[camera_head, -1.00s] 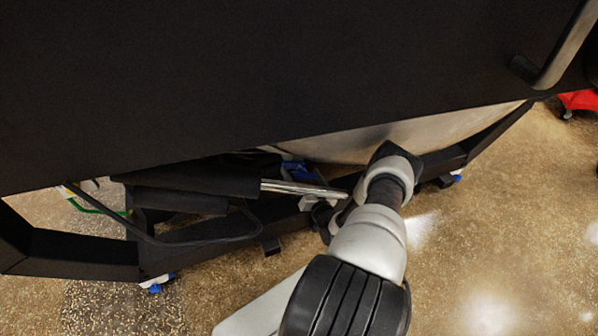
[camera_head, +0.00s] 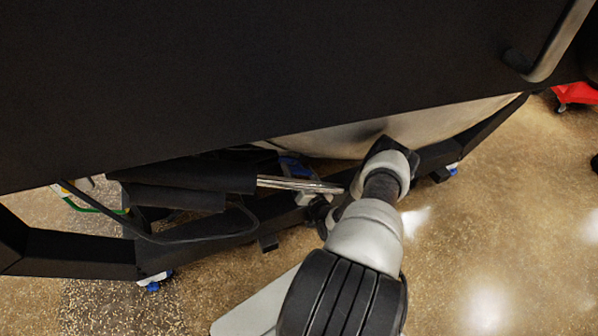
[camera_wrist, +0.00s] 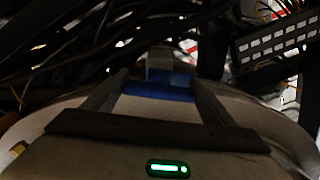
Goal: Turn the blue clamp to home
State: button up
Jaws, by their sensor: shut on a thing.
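The blue clamp (camera_wrist: 160,92) shows in the wrist view just beyond the middle of my gripper, between its two fingers, with a grey block above it. My gripper (camera_wrist: 158,88) is shut on the blue clamp. In the head view, a small part of the blue clamp (camera_head: 293,168) shows under the black furnace body, left of my wrist. My arm hides most of the gripper in that view. The clamp's exact angle is hard to tell because it is dark and partly covered.
The large black furnace panel (camera_head: 250,80) overhangs the arm. A black cylinder with a shiny rod (camera_head: 300,184) lies close to my wrist. A black frame rail (camera_head: 70,252) on casters runs below. Dark cables (camera_wrist: 60,50) crowd the space ahead. Open floor (camera_head: 500,230) lies at right.

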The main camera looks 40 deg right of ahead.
jog(key=m, duration=0.4)
jog(key=shift+w, duration=0.1)
jog(key=m, duration=0.4)
jog(key=shift+a+r, duration=0.1)
jog(key=shift+r, duration=0.05)
jog(key=m, duration=0.4)
jog(key=shift+r+m, duration=0.1)
jog(key=shift+m, duration=0.2)
jog(key=shift+r+m, duration=0.1)
jog(key=shift+m, duration=1.8)
jog(key=o, duration=1)
jog(key=shift+o, duration=0.2)
